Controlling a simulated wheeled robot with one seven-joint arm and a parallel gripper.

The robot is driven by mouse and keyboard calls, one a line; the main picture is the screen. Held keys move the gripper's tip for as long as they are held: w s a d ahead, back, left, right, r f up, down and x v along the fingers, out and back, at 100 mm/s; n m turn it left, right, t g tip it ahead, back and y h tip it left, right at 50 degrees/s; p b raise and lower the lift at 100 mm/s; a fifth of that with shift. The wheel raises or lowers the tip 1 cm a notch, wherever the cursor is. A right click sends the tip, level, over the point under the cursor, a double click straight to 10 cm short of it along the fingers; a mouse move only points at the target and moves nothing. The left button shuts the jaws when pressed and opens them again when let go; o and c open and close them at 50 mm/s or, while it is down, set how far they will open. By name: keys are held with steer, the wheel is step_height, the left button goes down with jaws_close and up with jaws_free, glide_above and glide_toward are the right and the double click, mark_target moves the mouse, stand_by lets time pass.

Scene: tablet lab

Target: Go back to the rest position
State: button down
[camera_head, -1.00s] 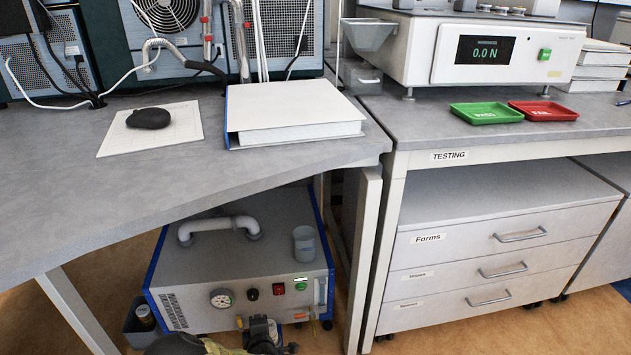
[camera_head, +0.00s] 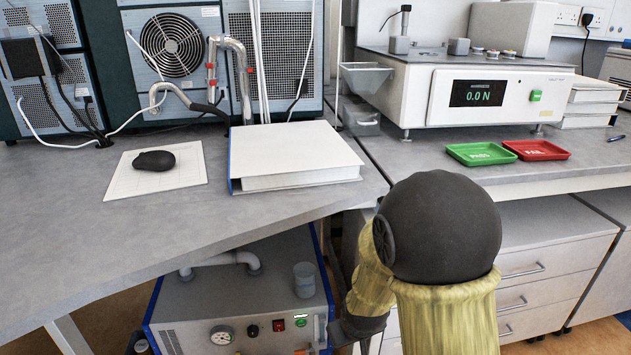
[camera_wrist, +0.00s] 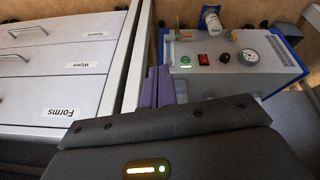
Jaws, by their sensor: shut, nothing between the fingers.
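My gripper (camera_wrist: 159,87) shows in the wrist view as two purple-grey fingers side by side, shut with nothing between them, beyond its dark body with a green light. It points at the gap between the drawer cabinet and the blue-edged pump unit, touching neither as far as I can see. In the head view my arm, with a yellow sleeve and a dark round joint, stands raised at the lower right, in front of the drawer cabinet. The gripper itself cannot be made out clearly there.
The pump unit (camera_head: 185,305) stands under the grey bench (camera_head: 60,235). A white binder (camera_head: 290,150) and a black mouse (camera_head: 153,160) lie on the bench. The drawer cabinet (camera_head: 560,237) is at right, below the force tester (camera_head: 420,95), green tray (camera_head: 480,154) and red tray (camera_head: 537,150).

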steer(key=s+d+r+m+g+p, duration=0.15)
steer(key=s+d+r+m, duration=0.25)
steer(key=s+d+r, duration=0.6)
steer(key=w+a+p+v, duration=0.1)
steer(key=w+p+v, duration=0.1)
steer(key=p+v, duration=1)
steer(key=w+a+r+p+v, duration=0.1)
steer(key=w+p+v, duration=0.2)
steer(key=p+v, duration=0.8)
steer(key=w+a+r+p+v, duration=0.1)
steer(key=w+p+v, duration=0.1)
steer(key=p+v, duration=1)
steer(key=p, duration=0.2)
steer(key=shift+w+a+r+p, duration=0.15)
steer(key=shift+w+r+p, duration=0.15)
steer(key=shift+w, duration=0.05)
